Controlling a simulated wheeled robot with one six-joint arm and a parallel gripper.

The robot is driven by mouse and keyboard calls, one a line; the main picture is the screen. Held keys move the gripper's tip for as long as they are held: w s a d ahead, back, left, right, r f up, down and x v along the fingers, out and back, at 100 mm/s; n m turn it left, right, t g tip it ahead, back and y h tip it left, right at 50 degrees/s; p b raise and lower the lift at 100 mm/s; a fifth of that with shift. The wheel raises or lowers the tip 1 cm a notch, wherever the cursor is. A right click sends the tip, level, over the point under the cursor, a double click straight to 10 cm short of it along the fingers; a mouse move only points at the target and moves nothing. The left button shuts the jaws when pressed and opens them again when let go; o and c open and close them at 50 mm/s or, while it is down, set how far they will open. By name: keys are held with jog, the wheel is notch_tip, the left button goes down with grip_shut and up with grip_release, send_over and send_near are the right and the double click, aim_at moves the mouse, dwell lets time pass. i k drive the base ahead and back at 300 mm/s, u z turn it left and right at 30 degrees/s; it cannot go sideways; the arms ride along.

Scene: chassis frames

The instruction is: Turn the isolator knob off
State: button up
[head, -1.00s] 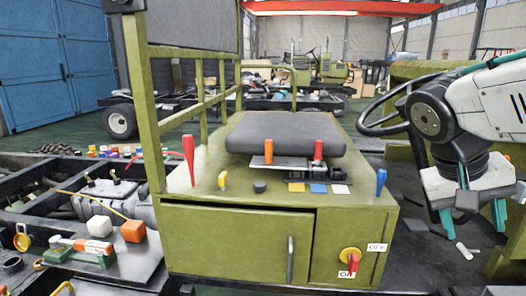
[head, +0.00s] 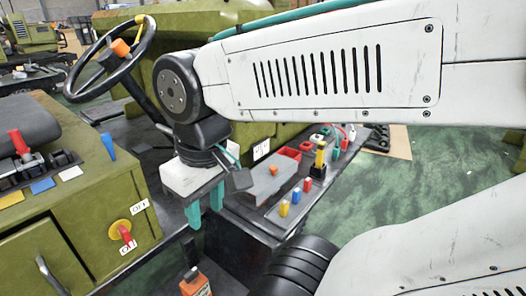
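The isolator knob (head: 120,229) is a yellow disc with a red handle on the front of the green cabinet (head: 80,220), at the left of the head view. Its red handle points down toward the ON label (head: 128,248). The OFF label (head: 139,207) sits up and to the right of the disc. My gripper (head: 205,208) hangs to the right of the cabinet with its teal fingers pointing down. The fingers are apart, with nothing between them, and clear of the knob.
A steering wheel (head: 112,58) stands behind the cabinet. A blue lever (head: 108,146) rises from the cabinet's top corner. A dark bench (head: 290,218) with small coloured items lies right of my gripper. An orange bottle (head: 194,283) stands low in front. Green floor is open at right.

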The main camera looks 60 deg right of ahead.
aim_at(123, 232)
jog(key=z, duration=0.2)
jog(key=k, duration=0.6)
jog(key=z, duration=0.95)
